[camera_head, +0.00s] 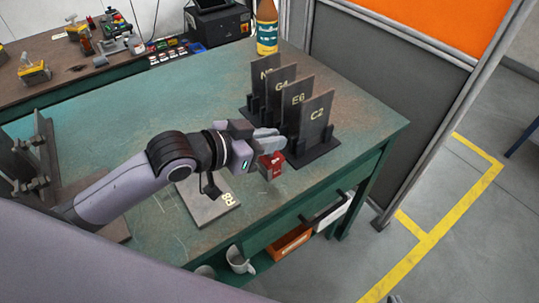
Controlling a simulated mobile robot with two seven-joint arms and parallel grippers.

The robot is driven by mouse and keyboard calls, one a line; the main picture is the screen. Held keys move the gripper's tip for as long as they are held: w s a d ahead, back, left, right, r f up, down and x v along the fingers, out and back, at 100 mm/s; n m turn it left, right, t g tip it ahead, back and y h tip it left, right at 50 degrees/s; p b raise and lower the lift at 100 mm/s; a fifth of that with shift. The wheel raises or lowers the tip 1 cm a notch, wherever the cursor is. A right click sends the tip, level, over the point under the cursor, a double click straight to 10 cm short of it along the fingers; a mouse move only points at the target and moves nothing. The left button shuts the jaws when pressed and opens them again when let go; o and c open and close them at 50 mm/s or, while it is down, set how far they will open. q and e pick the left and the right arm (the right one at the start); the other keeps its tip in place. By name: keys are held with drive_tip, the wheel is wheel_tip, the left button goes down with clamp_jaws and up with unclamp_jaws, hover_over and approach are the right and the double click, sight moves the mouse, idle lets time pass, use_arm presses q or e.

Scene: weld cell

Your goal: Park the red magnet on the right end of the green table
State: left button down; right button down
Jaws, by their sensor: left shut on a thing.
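The green table (120,95) runs across the view, its right end behind and to the right of the plate rack. My left gripper (268,145) reaches in from the left over the table, just left of the rack. It is shut on the red magnet (271,167), a small red block that shows just below the fingertips. The fingers hide its upper part. I cannot tell whether its underside touches the table. My right gripper is not in view.
Upright plates (315,118) marked G4, E6 and C2, plus a partly hidden one, stand in black racks. A plate (208,206) marked R8 lies flat under my arm. A bottle (267,28) stands behind. The table's right end beyond the racks is clear.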

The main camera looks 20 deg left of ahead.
sight(267, 156)
use_arm(q)
drive_tip(key=shift+f+b, duration=0.3)
drive_tip(key=shift+f, duration=1.7)
drive_tip(key=shift+f, duration=0.1)
drive_tip(key=c, duration=1.1)
unclamp_jaws()
drive_tip(key=shift+f, duration=0.25)
drive_tip(key=shift+r, duration=0.1)
drive_tip(key=shift+a+r, duration=0.1)
drive_tip(key=v, duration=1.2)
drive_tip(key=shift+s, duration=0.15)
